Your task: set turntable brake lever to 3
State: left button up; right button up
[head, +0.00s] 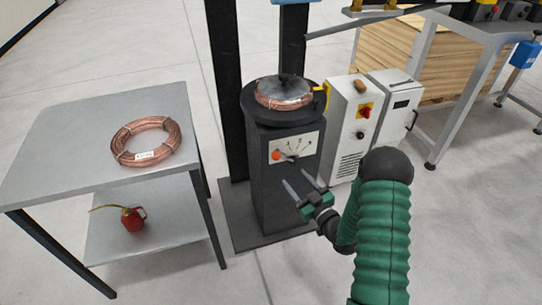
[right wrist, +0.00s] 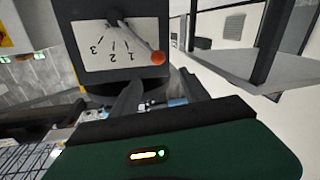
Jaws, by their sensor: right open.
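The brake lever (right wrist: 138,40) is a thin grey rod with an orange knob (head: 276,155) on a white dial plate (head: 303,142), on the front of the dark turntable pedestal (head: 270,190). The plate is marked 1, 2, 3. The knob sits at the plate's left in the head view, beside the 1 and on the side away from 3. The right wrist view shows the plate (right wrist: 85,52) upside down, with the knob (right wrist: 158,58) past the 1. My right gripper (head: 299,182) is open and empty, below and in front of the plate, apart from the knob. My left gripper is not in view.
A copper coil (head: 284,98) lies on the turntable atop the pedestal. White control boxes (head: 352,130) stand close at its right. A grey table (head: 70,140) with another copper coil (head: 174,135) and a red oil can (head: 133,219) is at left. The floor before the pedestal is clear.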

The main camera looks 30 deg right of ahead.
aim_at(276, 154)
jog(key=w+b, duration=0.1)
jog(key=w, duration=0.3)
jog(key=w+b, duration=0.1)
jog(key=w, duration=0.4)
jog(key=w+d+b, duration=0.1)
jog(key=w, duration=0.3)
jog(key=shift+w+f, duration=0.3)
jog(key=shift+w, duration=0.05)
jog(key=shift+w+r, duration=0.1)
jog(key=shift+w, duration=0.25)
jog(key=shift+c, duration=1.1)
grip_shut()
